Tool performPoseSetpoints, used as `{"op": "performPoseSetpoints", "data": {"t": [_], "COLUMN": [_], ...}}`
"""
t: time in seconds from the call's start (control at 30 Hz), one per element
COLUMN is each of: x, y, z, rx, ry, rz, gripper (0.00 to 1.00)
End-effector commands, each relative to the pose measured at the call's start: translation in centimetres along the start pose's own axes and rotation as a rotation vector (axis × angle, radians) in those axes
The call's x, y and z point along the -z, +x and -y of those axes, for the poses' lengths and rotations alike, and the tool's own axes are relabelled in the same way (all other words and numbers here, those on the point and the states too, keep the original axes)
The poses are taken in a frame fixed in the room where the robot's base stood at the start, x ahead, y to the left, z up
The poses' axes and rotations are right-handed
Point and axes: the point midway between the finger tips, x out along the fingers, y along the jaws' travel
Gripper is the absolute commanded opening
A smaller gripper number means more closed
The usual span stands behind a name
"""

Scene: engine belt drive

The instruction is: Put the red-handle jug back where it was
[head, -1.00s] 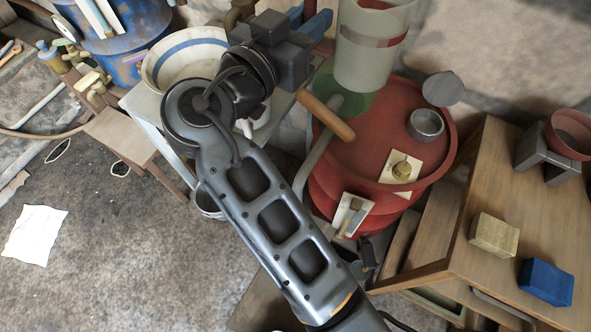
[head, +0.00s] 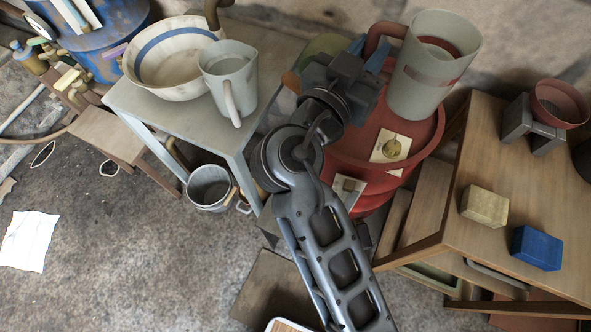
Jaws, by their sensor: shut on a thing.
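The red-handle jug (head: 425,85) is a tall pale grey-green jug with a reddish band, at the upper middle of the head view. Its red handle (head: 382,34) is on its left side. My gripper (head: 371,54), with blue fingertips, is shut on that handle. The jug looks nearly upright, over the right part of a red drum (head: 428,135). I cannot tell whether its base touches the drum top. My gripper and arm hide the left part of the drum.
A pale jug (head: 230,80) and a blue-banded bowl (head: 165,78) stand on a grey table (head: 190,115) at left. A wooden table (head: 530,195) at right holds yellow (head: 485,206) and blue (head: 537,247) blocks.

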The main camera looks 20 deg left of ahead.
Motion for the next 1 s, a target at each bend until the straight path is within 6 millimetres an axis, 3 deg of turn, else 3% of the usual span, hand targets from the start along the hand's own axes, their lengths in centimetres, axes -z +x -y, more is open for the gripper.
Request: {"op": "performPoseSetpoints", "data": {"t": [0.03,0.2,0.43,0.83,1.0], "x": [-1.2,-4.6,-8.0,-11.7,-11.6], "y": [0.6,2.7,5.0,7.4,7.2], "z": [-2.4,-9.5,-16.8,-24.4,-23.9], "rx": [-0.018,-0.051,-0.080,-0.112,-0.105], "ry": [-0.004,-0.005,-0.004,-0.003,-0.002], "rz": [0.007,0.006,0.002,0.001,0.001], "gripper": [0.00,0.00,0.00,0.00,0.00]}}
